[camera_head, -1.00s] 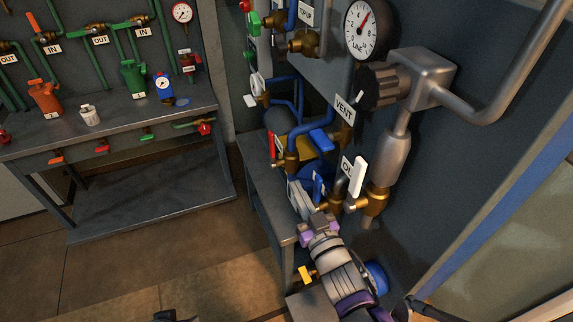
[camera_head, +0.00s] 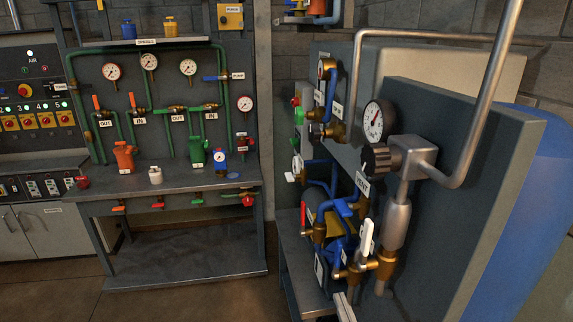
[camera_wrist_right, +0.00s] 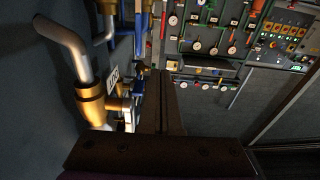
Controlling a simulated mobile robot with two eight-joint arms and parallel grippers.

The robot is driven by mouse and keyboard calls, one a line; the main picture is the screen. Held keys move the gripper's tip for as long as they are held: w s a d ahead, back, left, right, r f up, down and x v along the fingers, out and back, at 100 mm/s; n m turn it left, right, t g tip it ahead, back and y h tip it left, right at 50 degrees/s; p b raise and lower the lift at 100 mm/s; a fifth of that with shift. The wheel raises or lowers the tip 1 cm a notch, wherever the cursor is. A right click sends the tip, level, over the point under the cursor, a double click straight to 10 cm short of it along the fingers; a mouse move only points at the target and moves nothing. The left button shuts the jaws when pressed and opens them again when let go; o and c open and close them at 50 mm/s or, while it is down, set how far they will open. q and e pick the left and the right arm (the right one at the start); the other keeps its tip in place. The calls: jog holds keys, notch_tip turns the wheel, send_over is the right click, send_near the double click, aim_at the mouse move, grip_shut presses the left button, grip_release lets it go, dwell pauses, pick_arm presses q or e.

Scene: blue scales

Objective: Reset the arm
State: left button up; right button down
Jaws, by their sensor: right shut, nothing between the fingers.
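My right gripper (camera_wrist_right: 165,90) is shut and empty in the right wrist view, its dark fingers together. In the head view only a pale bit of it (camera_head: 345,308) shows at the bottom edge, below the valve with the white handle (camera_head: 367,237). In the right wrist view the brass fitting with its grey pipe (camera_wrist_right: 92,100) is to the left of the fingers, apart from them. My left gripper is not in view.
The panel on the right holds a gauge (camera_head: 378,122), a dark knob (camera_head: 377,160) and a bent grey pipe (camera_head: 487,95). A workbench (camera_head: 160,182) with green pipes, gauges and small containers stands at the back left. The floor (camera_head: 190,300) in front is clear.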

jog(key=s+d+f+m+g+h+p, duration=0.2)
jog(key=s+d+f+g+h+p, duration=0.1)
jog(key=s+d+f+g+h, duration=0.25)
pick_arm(q)
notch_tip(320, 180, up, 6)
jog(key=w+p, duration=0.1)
jog(key=p, duration=0.1)
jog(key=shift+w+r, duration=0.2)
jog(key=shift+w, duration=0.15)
pick_arm(e)
jog(key=s+f+g+y, duration=0.2)
jog(key=s+g, duration=0.6)
jog(key=s, duration=0.4)
jog(key=shift+d+f, duration=0.15)
jog(key=shift+f, duration=0.1)
